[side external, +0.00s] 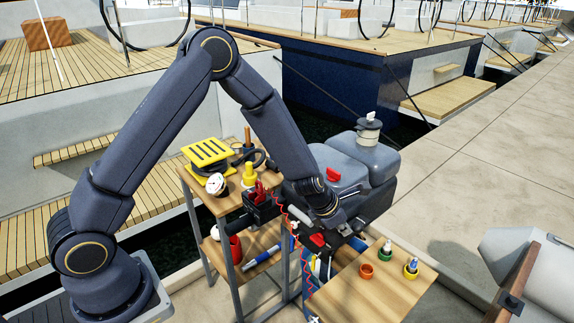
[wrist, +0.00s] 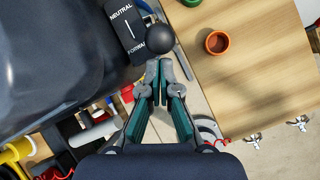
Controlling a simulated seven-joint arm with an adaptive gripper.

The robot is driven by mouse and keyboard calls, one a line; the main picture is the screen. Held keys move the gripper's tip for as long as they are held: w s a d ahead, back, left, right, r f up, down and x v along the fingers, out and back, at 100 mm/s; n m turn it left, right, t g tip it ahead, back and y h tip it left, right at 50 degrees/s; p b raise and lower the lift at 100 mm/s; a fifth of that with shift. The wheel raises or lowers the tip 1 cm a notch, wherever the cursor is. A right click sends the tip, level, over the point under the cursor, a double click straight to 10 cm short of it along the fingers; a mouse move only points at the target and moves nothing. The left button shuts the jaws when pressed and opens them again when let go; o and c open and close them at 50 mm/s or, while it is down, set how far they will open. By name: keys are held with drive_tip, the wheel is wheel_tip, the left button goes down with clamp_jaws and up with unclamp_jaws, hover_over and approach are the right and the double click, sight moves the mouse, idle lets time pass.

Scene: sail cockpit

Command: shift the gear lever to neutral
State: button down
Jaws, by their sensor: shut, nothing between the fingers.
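The gear lever shows in the wrist view as a round black knob (wrist: 160,39), just beyond my fingertips. A dark label plate (wrist: 125,27) beside it reads NEUTRAL at its upper end and FORWARD at its lower end. The knob lies to the right of the plate, nearer the FORWARD end. My gripper (wrist: 160,88) is shut with nothing in it. Its tips are at the near edge of the knob in the picture; I cannot tell whether they touch. The lever's shaft is hidden. In the side view my gripper (side external: 347,229) is small beside the grey engine, and the knob is not clear.
A grey engine body (side external: 345,165) stands close behind my gripper. A wooden table with an orange cup (wrist: 217,42) is to the right. A wooden stand with a yellow slatted block (side external: 208,152) and tools is to the left. Open pavement (side external: 490,160) lies at right.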

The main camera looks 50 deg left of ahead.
drive_tip(key=shift+w+r, duration=0.15)
drive_tip(key=shift+w, duration=0.05)
idle(0.3)
drive_tip(key=w+r, duration=0.2)
drive_tip(key=w, duration=0.1)
drive_tip(key=w+r, duration=0.1)
drive_tip(key=w, duration=0.1)
drive_tip(key=shift+w+d, duration=0.1)
drive_tip(key=shift+w, duration=0.1)
drive_tip(key=shift+w+r, duration=0.25)
drive_tip(key=shift+w, duration=1)
drive_tip(key=s, duration=0.1)
drive_tip(key=s+a, duration=0.1)
drive_tip(key=s+a+r, duration=0.1)
drive_tip(key=shift+s, duration=0.3)
wheel_tip(320, 180, up, 10)
drive_tip(key=a, duration=0.1)
drive_tip(key=shift+w+f, duration=0.1)
